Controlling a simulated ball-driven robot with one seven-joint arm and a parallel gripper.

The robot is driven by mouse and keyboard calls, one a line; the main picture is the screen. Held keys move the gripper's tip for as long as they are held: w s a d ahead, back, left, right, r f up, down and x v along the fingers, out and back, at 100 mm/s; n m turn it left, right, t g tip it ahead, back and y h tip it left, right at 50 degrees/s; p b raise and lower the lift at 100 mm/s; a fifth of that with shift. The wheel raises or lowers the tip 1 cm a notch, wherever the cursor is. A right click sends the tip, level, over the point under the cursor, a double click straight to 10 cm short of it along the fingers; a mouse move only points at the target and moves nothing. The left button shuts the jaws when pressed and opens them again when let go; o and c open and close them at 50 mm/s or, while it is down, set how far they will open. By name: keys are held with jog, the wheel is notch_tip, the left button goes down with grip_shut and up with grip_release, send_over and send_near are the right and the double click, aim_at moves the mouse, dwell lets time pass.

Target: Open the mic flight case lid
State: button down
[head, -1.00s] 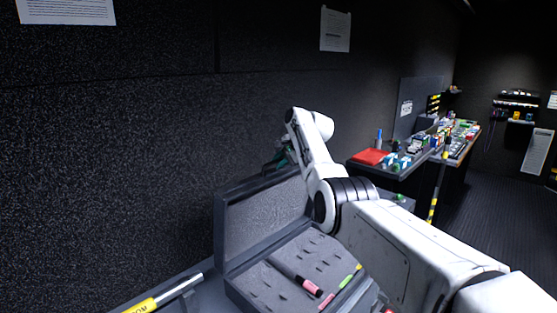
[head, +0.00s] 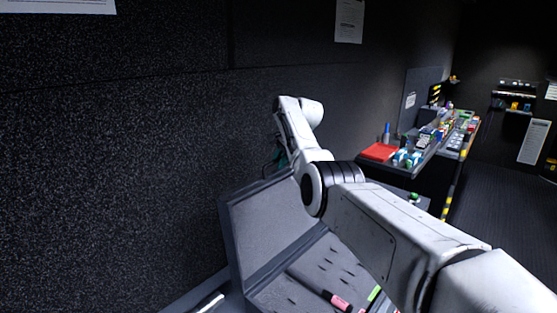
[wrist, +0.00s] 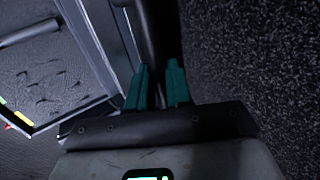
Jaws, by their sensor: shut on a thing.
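The mic flight case (head: 272,298) is a dark case with a grey foam insert holding a black and pink microphone (head: 337,300). Its lid (head: 265,222) stands raised, leaning back toward the wall, with its grey lining facing me. My gripper (head: 276,160) is behind the lid's top edge, mostly hidden by my arm. In the wrist view, the teal fingers of my gripper (wrist: 159,84) are closed on a dark bar-like part at the lid's outer side. Where exactly they hold it is too dark to tell. The lid frame (wrist: 100,40) shows beside the fingers.
The dark textured wall (head: 120,170) is close behind the lid. A metal tube (head: 208,303) lies left of the case. A red item (head: 378,152) and a cluttered bench (head: 430,145) are at the right. Open floor (head: 490,200) lies farther right.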

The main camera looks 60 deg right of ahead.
jog(key=shift+f, duration=0.1)
jog(key=c, duration=1.2)
grip_release()
jog(key=shift+s, duration=0.1)
jog(key=b+v, duration=0.3)
jog(key=v, duration=0.7)
jog(key=shift+s+r, duration=0.1)
jog(key=shift+r, duration=0.35)
